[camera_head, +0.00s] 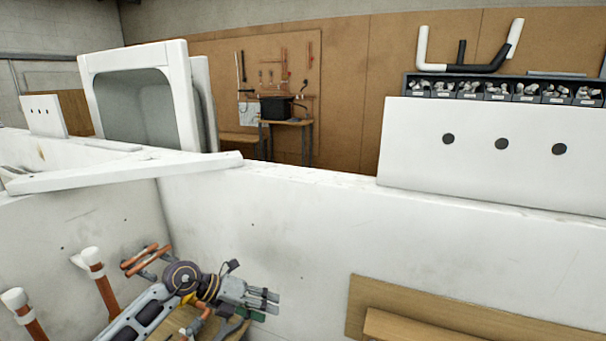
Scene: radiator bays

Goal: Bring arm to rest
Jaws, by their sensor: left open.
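My left gripper (262,301) is in the lower middle of the head view, at the end of my left arm, which comes in from the lower left. Its fingers point right and are apart, with nothing seen between them. It is in front of the white bay wall (310,250), apart from the wall as far as I can tell. My right gripper and right arm are not in the picture.
Copper pipes with white caps (95,265) stand left of my arm. A wooden board (430,318) is at the lower right. A white panel with three holes (500,155) stands on the wall top. Part bins (500,89) are behind it. A white loose board (125,172) lies across the wall top.

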